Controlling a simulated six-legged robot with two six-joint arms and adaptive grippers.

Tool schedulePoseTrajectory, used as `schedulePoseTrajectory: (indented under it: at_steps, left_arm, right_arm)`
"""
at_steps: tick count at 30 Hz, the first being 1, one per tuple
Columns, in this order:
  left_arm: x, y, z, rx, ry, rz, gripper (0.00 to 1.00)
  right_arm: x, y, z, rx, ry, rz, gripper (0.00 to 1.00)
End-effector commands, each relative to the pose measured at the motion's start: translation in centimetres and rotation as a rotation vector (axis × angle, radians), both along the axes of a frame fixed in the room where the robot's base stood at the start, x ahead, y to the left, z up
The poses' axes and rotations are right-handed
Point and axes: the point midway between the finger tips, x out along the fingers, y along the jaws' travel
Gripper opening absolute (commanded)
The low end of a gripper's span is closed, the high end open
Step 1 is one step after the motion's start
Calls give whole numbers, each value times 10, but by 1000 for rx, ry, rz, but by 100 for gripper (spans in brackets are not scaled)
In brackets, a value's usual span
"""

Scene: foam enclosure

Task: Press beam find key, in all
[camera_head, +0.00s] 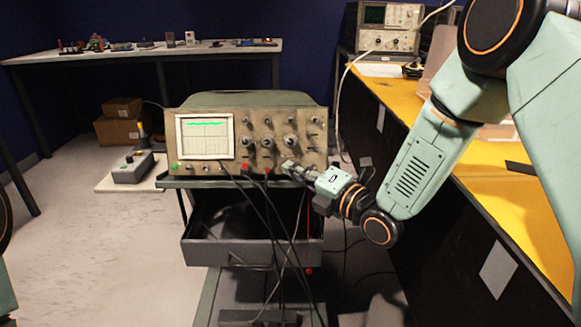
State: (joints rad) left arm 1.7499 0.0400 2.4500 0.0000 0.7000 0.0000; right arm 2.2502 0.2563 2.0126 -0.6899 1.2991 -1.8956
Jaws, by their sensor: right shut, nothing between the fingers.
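An oscilloscope (222,160) with a beige front panel stands on a cart in the middle of the view. Its lit screen (205,137) shows a wavy green trace near the top. Knobs fill the right of the panel, and small keys and sockets run along its lower edge. The beam find key cannot be told apart at this size. My right gripper (290,165) is shut and empty, its tips at the lower right part of the panel. It hides a bit of the panel there; whether it touches cannot be told. My left gripper is out of view.
Dark cables hang from the panel's lower edge in front of an open grey drawer (228,252). A yellow-topped bench (428,110) with another instrument (388,27) stands at the right. A grey box (133,167) lies on a board at the left.

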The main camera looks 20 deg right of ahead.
Motion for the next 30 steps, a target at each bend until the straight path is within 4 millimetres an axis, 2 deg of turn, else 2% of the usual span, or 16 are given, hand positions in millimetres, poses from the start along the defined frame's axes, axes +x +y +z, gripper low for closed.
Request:
schedulePoseTrajectory:
  at_steps: [10,20,30]
  left_arm:
    - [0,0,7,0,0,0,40]
    - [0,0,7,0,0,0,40]
    - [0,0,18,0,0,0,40]
  right_arm:
    - [-13,3,5,1,0,-1,0]
    - [-14,4,5,0,0,0,0]
    - [-40,12,15,1,2,1,0]
